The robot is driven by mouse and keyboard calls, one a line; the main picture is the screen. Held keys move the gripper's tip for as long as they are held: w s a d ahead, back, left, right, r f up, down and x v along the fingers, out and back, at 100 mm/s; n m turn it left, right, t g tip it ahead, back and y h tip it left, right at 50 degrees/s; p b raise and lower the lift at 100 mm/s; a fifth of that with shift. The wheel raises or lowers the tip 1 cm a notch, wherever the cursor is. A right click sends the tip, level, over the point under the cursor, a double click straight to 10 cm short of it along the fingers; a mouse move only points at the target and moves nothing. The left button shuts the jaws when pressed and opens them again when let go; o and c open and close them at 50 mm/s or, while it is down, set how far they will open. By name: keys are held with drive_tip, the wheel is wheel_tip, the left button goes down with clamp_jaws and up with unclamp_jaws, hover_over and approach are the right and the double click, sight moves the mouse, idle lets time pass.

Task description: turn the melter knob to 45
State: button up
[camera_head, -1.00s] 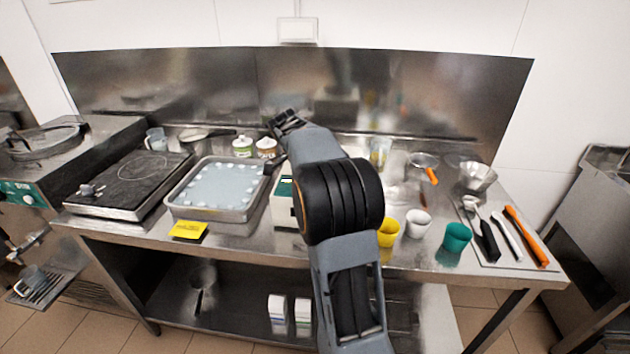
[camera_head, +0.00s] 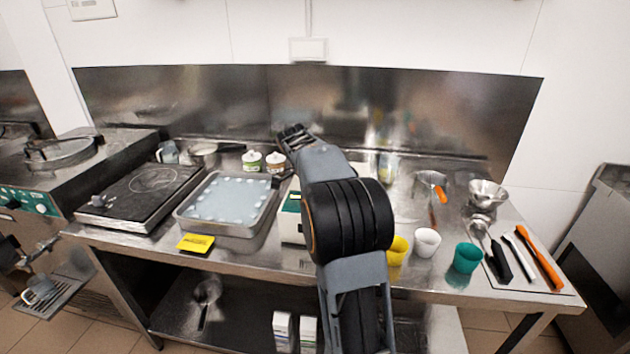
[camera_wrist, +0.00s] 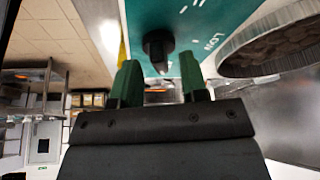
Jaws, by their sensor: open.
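In the wrist view a black knob (camera_wrist: 158,44) sits on a green panel (camera_wrist: 205,22) with white markings. The knob's setting cannot be read. My gripper (camera_wrist: 157,76) is open, its two green fingertips spread to either side just below the knob in the picture, with nothing between them. Contact with the knob cannot be made out. A round metal vessel (camera_wrist: 272,48) with brown contents is beside the panel. In the head view a white unit with a green top (camera_head: 291,222) stands mid-table, mostly hidden behind my arm.
A metal tray (camera_head: 180,221) and a dark flat plate (camera_head: 140,190) lie to the left. Yellow (camera_head: 398,250), white (camera_head: 427,242) and teal (camera_head: 466,258) cups stand to the right. Two small jars (camera_head: 252,161) stand behind. A batch freezer (camera_head: 40,180) is at far left.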

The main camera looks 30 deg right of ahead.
drive_tip(key=p+v, duration=0.1)
drive_tip(key=v, duration=1.2)
drive_tip(key=shift+p, duration=0.3)
wheel_tip(320, 180, down, 8)
drive_tip(key=a+n+t+y, duration=0.1)
drive_tip(key=a+n+t, duration=0.15)
drive_tip(key=n, duration=0.85)
drive_tip(key=s+a+f+n+t+y, duration=0.1)
drive_tip(key=s+a+f+n, duration=0.2)
drive_tip(key=s+a+n, duration=0.3)
drive_tip(key=s+a+f+n+t+y, duration=0.2)
drive_tip(key=s+a+f+n, duration=0.2)
drive_tip(key=s+a, duration=0.5)
drive_tip(key=shift+s+a+n, duration=0.25)
drive_tip(key=shift+s+n, duration=0.85)
drive_tip(key=shift+s, duration=1.65)
